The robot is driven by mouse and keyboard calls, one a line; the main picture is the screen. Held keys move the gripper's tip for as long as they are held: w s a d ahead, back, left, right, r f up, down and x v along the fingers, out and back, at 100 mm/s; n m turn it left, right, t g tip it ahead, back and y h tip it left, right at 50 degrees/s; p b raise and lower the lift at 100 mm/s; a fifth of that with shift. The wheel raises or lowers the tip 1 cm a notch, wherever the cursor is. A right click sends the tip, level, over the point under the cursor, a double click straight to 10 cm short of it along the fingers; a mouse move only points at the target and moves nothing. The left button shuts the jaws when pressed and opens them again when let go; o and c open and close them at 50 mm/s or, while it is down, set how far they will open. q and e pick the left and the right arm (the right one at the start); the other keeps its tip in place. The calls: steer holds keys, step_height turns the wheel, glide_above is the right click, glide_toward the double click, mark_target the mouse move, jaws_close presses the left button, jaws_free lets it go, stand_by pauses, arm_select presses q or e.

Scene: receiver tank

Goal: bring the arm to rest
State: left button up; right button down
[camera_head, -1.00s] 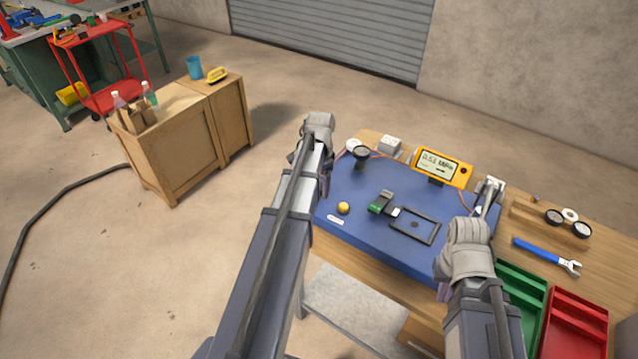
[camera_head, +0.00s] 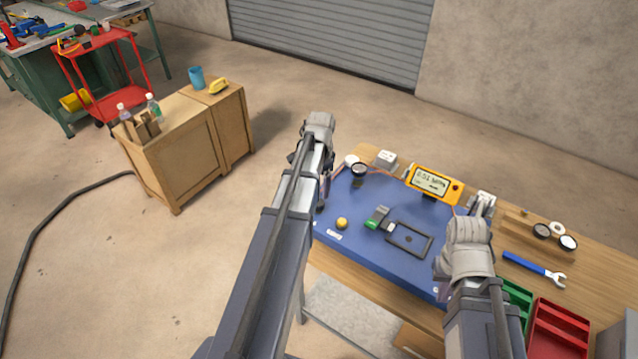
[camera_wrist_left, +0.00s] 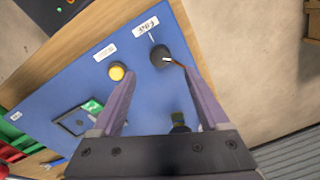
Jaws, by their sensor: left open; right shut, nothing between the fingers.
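My left arm reaches over the left edge of a blue panel (camera_head: 360,215) on the wooden bench; its fingers are mostly hidden in the head view. In the left wrist view the left gripper (camera_wrist_left: 160,75) is open and empty over the panel. A yellow knob (camera_wrist_left: 118,72) and a round black part (camera_wrist_left: 160,56) show near its fingertips. My right gripper (camera_head: 482,205) is shut and empty near the panel's right edge, beside the yellow meter (camera_head: 433,183). My right wrist hides part of the panel.
A green block (camera_head: 376,217) and a dark frame (camera_head: 409,239) lie on the panel. A blue-handled wrench (camera_head: 534,268), small gauges (camera_head: 542,230), a green tray (camera_head: 514,300) and a red tray (camera_head: 558,330) are at right.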

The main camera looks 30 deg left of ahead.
stand_by(0.3)
arm_select(q)
steer(key=shift+d, duration=0.4)
steer(key=s+d, duration=0.5)
steer(key=d, duration=0.4)
steer(key=s+d+n, duration=0.1)
steer(key=s+d, duration=0.5)
steer(key=d, duration=0.4)
steer(key=s+d, duration=0.5)
steer(key=d, duration=0.5)
steer(key=shift+s+d+n+y, duration=0.15)
steer(key=shift+d+n+y, duration=0.05)
steer(key=shift+n+y, duration=0.2)
steer(key=shift+r, duration=0.1)
